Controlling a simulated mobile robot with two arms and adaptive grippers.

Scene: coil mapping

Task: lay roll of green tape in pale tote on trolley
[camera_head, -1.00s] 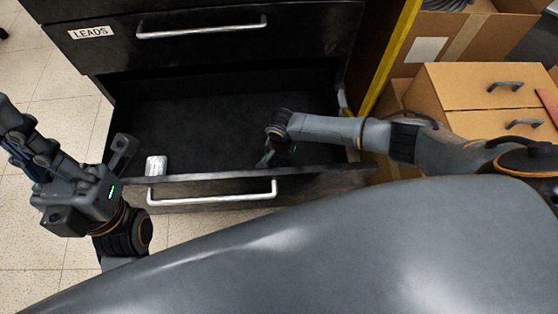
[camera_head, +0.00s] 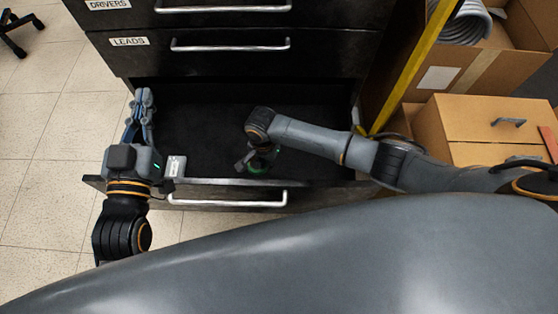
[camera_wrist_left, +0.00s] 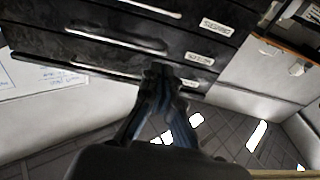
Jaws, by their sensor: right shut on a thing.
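The roll of green tape (camera_head: 257,169) shows as a small green ring in the open bottom drawer (camera_head: 215,108), near its front wall. My right gripper (camera_head: 260,158) reaches down into the drawer and is shut on the roll; the gripper and wrist hide part of it. My left gripper (camera_head: 144,98) points away from me at the drawer's left side, empty. In the left wrist view its fingers (camera_wrist_left: 160,78) come together at the tips. I see no pale tote and no trolley in these views.
Shut drawers labelled DRIVERS and LEADS (camera_head: 128,41) stand above the open one. A small pale item (camera_head: 175,166) is at the drawer's front left. Cardboard boxes (camera_head: 470,118) and a yellow post (camera_head: 410,65) stand at the right. Tiled floor (camera_head: 45,165) is clear at the left.

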